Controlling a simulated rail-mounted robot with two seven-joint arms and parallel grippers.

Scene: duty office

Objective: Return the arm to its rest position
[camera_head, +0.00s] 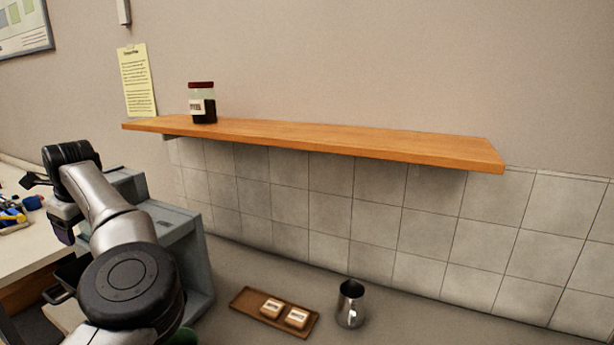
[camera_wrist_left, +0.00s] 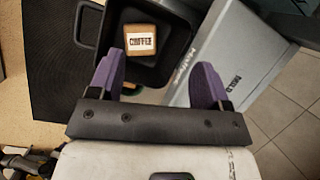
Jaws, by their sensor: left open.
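My left arm comes in from the lower left in the head view and is bent over, with its wrist near the left edge. My left gripper (camera_head: 62,232) points down there, and its purple fingers are partly hidden behind the arm. In the left wrist view the gripper (camera_wrist_left: 158,65) is open, with its two purple fingers wide apart and nothing held between them. Beyond the fingers, a small brown box labelled COFFEE (camera_wrist_left: 141,43) lies in a black open container (camera_wrist_left: 178,60), apart from the fingers. My right gripper is not in view.
A grey cabinet-like box (camera_head: 190,225) stands beside the arm. A wooden shelf (camera_head: 330,138) holds a dark-lidded jar (camera_head: 203,103). A brown tray (camera_head: 245,303) with two small boxes and a metal pitcher (camera_head: 350,305) sit on the counter. Tools lie on the left desk (camera_head: 30,245).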

